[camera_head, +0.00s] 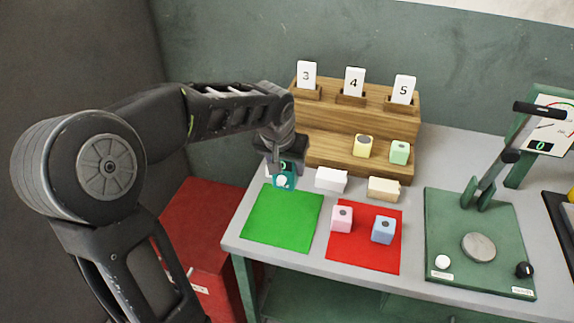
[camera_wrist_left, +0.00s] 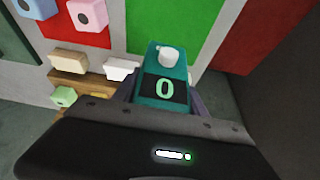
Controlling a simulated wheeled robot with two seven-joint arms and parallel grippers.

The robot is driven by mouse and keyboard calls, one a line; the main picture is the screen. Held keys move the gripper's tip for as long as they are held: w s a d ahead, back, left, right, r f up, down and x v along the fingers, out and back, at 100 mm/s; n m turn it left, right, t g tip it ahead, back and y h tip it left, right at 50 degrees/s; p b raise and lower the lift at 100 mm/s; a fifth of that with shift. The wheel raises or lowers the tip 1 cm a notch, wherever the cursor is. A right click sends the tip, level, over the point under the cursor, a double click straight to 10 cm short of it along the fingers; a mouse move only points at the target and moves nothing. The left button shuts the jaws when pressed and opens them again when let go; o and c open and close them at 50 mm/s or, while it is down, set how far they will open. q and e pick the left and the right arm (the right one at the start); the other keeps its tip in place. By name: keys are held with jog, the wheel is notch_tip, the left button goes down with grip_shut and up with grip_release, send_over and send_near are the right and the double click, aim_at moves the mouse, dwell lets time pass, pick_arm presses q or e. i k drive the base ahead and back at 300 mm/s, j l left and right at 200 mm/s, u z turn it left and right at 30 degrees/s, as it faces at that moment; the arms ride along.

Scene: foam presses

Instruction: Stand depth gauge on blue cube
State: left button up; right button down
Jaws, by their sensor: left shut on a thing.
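The depth gauge (camera_head: 284,181) is a small teal device with a pale knob and a dark display. In the left wrist view the gauge (camera_wrist_left: 164,82) shows a "0" on its display. My left gripper (camera_head: 279,163) is shut on it, near the back edge of the green mat in the head view. Whether the gauge touches the table is hard to tell. My right gripper is not in view.
A pink cube (camera_head: 342,218) stands beside the blue one on the red mat (camera_head: 362,254). The green mat (camera_head: 283,219) is bare. White and cream blocks (camera_head: 331,180) stand behind. A wooden stepped rack (camera_head: 320,143) holds yellow and green cubes. A green press (camera_head: 480,222) stands right.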

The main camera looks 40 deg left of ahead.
aim_at(386, 224)
jog(key=i+l, duration=0.1)
jog(key=l, duration=0.7)
jog(key=i+l, duration=0.15)
jog(key=l, duration=0.3)
